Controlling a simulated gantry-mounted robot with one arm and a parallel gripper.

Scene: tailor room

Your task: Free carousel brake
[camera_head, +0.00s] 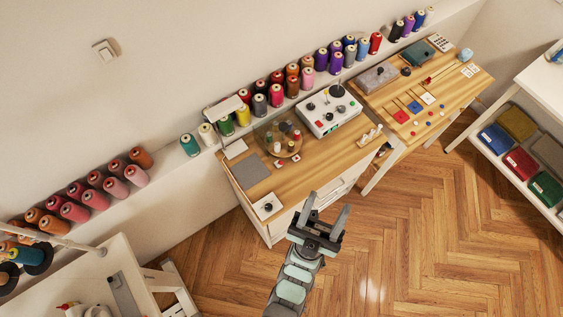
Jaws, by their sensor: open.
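The carousel (290,154) is a round wooden turntable with several small spools on it, under what looks like a clear cover. It stands on the wooden top of a white cabinet. A small white box with a dark knob (267,207) sits at the cabinet's near left corner. I cannot tell whether this is the carousel's brake, or how its knob is set. My gripper (328,202) is open and empty, its fingers pointing up the picture. It appears in front of the cabinet, to the right of the white box and below the carousel in the picture, apart from both.
A grey mat (250,172) lies left of the carousel. A white control panel (329,110) with knobs stands behind it to the right. A small pale figure-like object (370,134) is near the cabinet's right edge. Thread spools line the wall ledge. The floor (420,220) at right is clear.

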